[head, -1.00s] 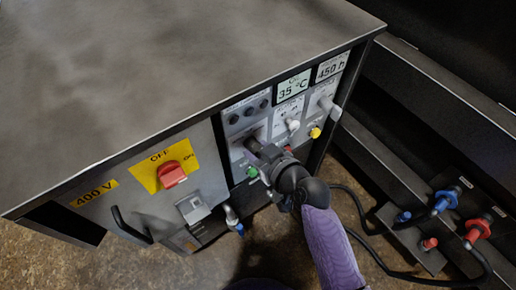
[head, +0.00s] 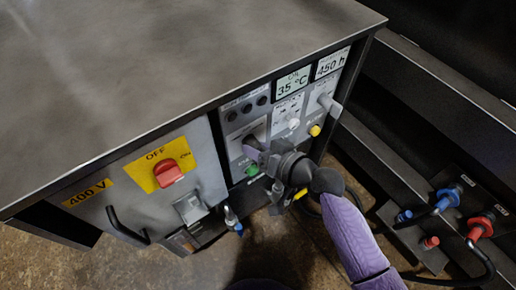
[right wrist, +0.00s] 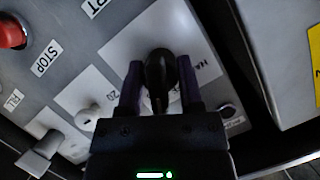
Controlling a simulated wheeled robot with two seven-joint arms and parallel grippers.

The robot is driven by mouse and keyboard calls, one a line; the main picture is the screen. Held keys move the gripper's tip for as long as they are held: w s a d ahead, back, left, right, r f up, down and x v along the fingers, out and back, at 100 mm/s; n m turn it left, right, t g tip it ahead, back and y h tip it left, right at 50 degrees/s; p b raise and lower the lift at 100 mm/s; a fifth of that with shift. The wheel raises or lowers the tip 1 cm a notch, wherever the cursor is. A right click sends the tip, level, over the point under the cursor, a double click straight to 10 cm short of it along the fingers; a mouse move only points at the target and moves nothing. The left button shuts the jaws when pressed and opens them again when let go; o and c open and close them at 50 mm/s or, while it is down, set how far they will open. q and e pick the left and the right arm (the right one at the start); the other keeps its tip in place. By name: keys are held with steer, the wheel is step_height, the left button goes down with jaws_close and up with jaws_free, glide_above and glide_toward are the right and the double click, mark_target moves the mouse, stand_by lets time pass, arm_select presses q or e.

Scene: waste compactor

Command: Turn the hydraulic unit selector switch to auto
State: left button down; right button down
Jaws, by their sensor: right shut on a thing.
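The control panel (head: 234,128) is on the front of the grey metal cabinet. My right gripper (head: 260,154) is in front of its lower middle part, and the gripper body hides some of the panel. In the right wrist view, the two fingers of my right gripper (right wrist: 161,88) are shut on a black selector switch (right wrist: 160,68), one on each side of it. The switch stands on a white plate (right wrist: 150,32). Most of the plate's lettering is hidden or unreadable, so its setting cannot be told. My left gripper is not in view.
A red main switch on a yellow plate (head: 161,170) is left of the panel. White knobs (head: 293,123), a yellow button (head: 315,130) and a green button (head: 252,170) are close to my right gripper. Blue and red hose couplings (head: 448,197) are at the right.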

steer(key=shift+f+m+y+b, duration=0.15)
steer(key=shift+m+y+b, duration=0.5)
steer(key=shift+m, duration=0.25)
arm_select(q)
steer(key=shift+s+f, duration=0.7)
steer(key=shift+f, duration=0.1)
arm_select(e)
steer(key=shift+m, duration=0.3)
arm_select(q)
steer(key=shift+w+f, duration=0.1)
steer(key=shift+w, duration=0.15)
arm_select(e)
steer(key=shift+g, duration=0.3)
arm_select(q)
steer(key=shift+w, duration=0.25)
arm_select(e)
steer(key=c, duration=0.6)
jaws_free()
steer(key=shift+d, duration=0.2)
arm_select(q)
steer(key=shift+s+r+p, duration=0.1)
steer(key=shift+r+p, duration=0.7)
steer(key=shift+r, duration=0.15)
arm_select(e)
steer(key=v, duration=0.9)
steer(key=shift+s+d, duration=0.2)
steer(key=shift+d, duration=0.05)
